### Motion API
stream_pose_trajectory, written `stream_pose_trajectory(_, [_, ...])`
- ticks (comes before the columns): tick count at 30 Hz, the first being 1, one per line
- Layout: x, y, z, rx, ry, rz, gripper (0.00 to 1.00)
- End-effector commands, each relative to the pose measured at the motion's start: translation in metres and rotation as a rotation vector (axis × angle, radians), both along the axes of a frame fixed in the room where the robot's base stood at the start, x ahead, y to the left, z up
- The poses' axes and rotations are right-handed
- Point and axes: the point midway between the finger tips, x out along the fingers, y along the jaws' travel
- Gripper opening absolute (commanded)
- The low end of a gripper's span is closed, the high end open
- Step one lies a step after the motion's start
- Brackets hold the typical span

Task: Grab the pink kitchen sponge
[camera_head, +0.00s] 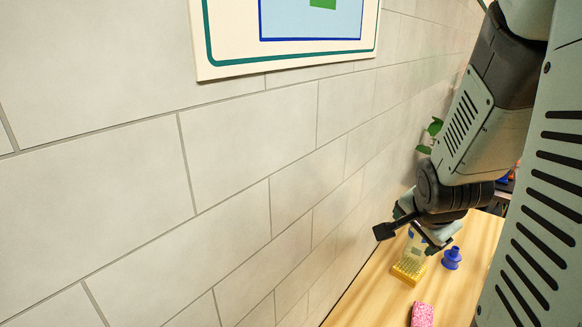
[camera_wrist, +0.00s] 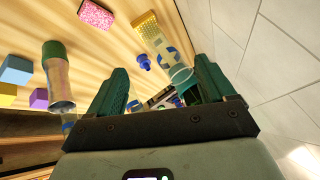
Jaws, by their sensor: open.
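The pink kitchen sponge (camera_head: 422,315) lies on the wooden table near the bottom edge of the head view. In the wrist view it shows at the top left as a speckled pink block (camera_wrist: 96,14). My gripper (camera_wrist: 160,80) is open, with its two green fingers spread. No sponge is between the fingers; the sponge is beyond them, to the upper left in the wrist view. In the head view my arm hangs over the far part of the table, and its fingers are hard to make out there.
The wrist view also shows a green-capped bottle (camera_wrist: 58,80), a blue block (camera_wrist: 16,70) and a purple block (camera_wrist: 39,99). A tiled wall (camera_head: 230,170) borders the table.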

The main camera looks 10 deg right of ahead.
Motion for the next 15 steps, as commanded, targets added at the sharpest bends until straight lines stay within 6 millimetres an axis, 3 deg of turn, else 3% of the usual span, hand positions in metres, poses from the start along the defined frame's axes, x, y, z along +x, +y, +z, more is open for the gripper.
stream_pose_trajectory(1, [0.0,-0.011,-0.029,0.059,-0.005,-0.062,0.83])
stream_pose_trajectory(6, [0.002,-0.031,-0.104,0.278,-0.1,-0.269,0.83])
stream_pose_trajectory(15, [-0.016,-0.039,-0.21,0.765,-0.373,-0.734,0.83])
